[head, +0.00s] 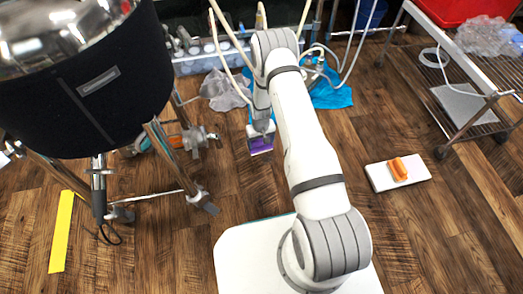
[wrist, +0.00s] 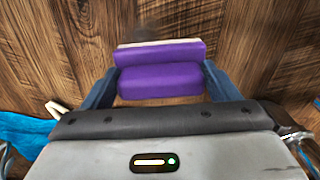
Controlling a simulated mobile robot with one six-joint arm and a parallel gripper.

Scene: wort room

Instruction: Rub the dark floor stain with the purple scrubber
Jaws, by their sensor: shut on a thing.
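My gripper (head: 259,132) points down over the wooden floor, left of my arm in the head view. It is shut on the purple scrubber (head: 261,147). In the wrist view, the scrubber (wrist: 160,81) sits between the two dark blue fingers, with a pale layer along its far edge. A faint dark smudge, possibly the floor stain (wrist: 148,31), shows on the boards just beyond the scrubber. I cannot make out the stain in the head view, and part of it may be hidden under the scrubber. Whether the scrubber touches the floor is unclear.
A large dark-jacketed kettle (head: 85,85) on metal legs stands at left. A grey cloth (head: 224,91) and blue cloth (head: 330,93) lie beyond the gripper. An orange object (head: 398,169) rests on a white board (head: 380,180) at right, near a wire-shelf cart (head: 470,125).

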